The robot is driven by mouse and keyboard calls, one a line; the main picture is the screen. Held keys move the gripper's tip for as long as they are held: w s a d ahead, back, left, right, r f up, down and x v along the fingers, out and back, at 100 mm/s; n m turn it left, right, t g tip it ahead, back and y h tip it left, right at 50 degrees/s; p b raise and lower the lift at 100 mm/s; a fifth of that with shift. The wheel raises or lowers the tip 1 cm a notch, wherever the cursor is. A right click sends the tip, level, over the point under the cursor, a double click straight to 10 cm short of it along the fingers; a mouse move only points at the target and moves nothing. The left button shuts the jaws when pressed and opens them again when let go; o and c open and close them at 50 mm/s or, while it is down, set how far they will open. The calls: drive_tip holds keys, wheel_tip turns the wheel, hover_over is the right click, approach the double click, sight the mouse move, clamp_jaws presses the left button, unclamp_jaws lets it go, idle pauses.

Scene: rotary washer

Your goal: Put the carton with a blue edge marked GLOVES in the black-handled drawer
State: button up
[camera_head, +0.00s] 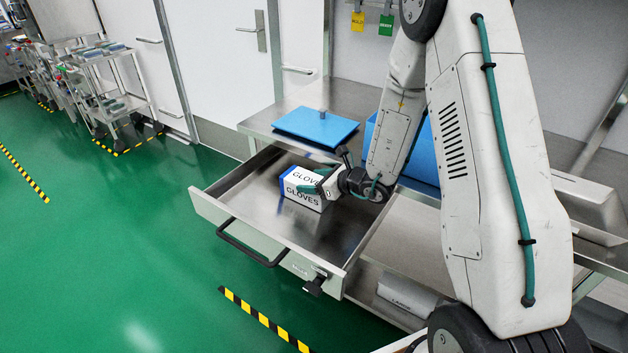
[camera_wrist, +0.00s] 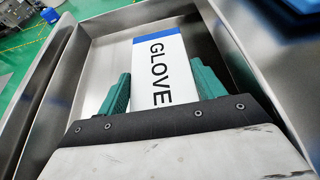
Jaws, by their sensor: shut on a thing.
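The white carton marked GLOVES (camera_head: 303,190), with a blue edge, is inside the pulled-out steel drawer (camera_head: 208,204). The drawer has a black bar handle (camera_head: 250,243) on its front. My gripper (camera_head: 322,187) reaches into the drawer from the right and is shut on the carton. In the wrist view the carton (camera_wrist: 162,70) lies between the two green fingers (camera_wrist: 160,90), its blue edge away from my wrist. The drawer's walls surround it in that view. I cannot tell whether the carton's underside touches the drawer floor.
A blue lid with a knob (camera_head: 316,126) lies on the steel bench behind the drawer. A blue bin (camera_head: 420,150) stands partly behind my arm. A black knob or latch (camera_head: 316,284) sticks out at the drawer's front right. Carts (camera_head: 110,90) stand far left; green floor is open at left.

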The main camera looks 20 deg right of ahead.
drive_tip(key=o, duration=0.9)
drive_tip(key=shift+f, duration=0.1)
